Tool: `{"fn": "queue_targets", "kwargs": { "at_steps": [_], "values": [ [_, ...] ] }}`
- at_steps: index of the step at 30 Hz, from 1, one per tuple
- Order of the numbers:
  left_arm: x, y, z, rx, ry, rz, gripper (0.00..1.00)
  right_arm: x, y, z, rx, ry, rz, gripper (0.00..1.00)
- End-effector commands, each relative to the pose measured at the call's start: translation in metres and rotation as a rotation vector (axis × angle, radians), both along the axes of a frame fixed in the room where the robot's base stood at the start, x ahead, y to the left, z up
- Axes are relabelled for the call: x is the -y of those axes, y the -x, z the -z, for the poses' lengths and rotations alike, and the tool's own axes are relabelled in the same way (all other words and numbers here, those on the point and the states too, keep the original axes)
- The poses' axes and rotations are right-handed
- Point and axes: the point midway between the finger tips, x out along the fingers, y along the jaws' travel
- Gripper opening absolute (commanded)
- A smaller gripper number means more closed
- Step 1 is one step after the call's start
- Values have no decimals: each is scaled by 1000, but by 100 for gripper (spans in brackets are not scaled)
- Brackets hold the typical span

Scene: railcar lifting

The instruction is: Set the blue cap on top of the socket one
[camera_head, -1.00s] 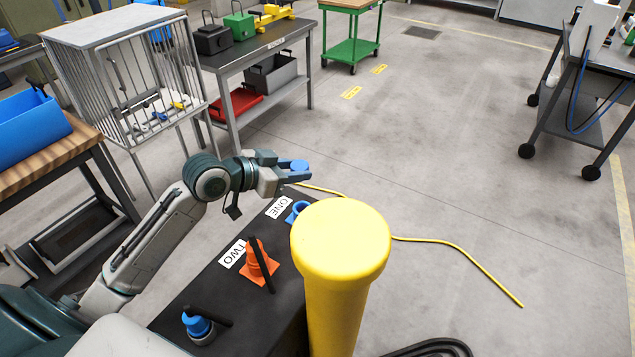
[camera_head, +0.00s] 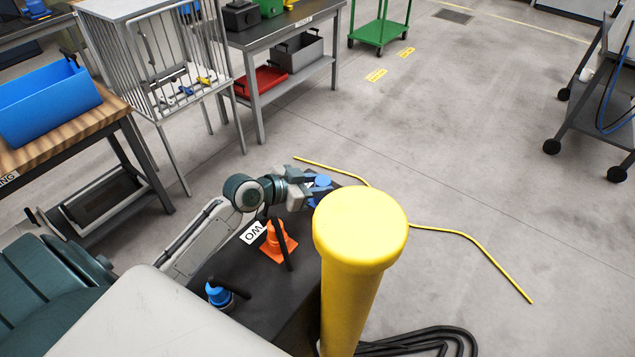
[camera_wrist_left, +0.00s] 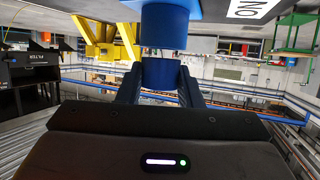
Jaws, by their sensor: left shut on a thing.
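My left gripper (camera_head: 312,189) is shut on the blue cap (camera_head: 322,180), over the far end of the dark stand (camera_head: 262,290). In the left wrist view, which looks upside down, the cap (camera_wrist_left: 160,72) sits between the two fingers. Blue socket one (camera_wrist_left: 165,26) is in line with it on the table side, beside a partly cut-off label (camera_wrist_left: 252,8). The two are very close; I cannot tell whether they touch. In the head view the socket is mostly hidden by the gripper and the yellow post. My right gripper is not in view.
The yellow post (camera_head: 360,235) stands close to the right of the gripper. An orange cone-shaped piece (camera_head: 278,240) with a dark bar and a blue piece (camera_head: 218,294) are on the stand. A yellow cable (camera_head: 455,233) lies on the open floor.

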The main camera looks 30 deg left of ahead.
Motion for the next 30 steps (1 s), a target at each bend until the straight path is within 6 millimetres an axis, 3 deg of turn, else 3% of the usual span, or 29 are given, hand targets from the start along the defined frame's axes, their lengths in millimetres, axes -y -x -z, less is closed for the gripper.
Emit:
{"fn": "queue_targets", "kwargs": {
  "at_steps": [11, 12, 15, 30],
  "values": [
    [0, 0, 10, 0, 0, 0, 11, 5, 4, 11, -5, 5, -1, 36],
    [0, 0, 9, 0, -1, 0, 37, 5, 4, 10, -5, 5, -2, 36],
    [0, 0, 9, 0, 0, 0, 54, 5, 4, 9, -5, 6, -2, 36],
    [-3, 3, -2, 0, -4, 0, 54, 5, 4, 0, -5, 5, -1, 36]
  ]
}}
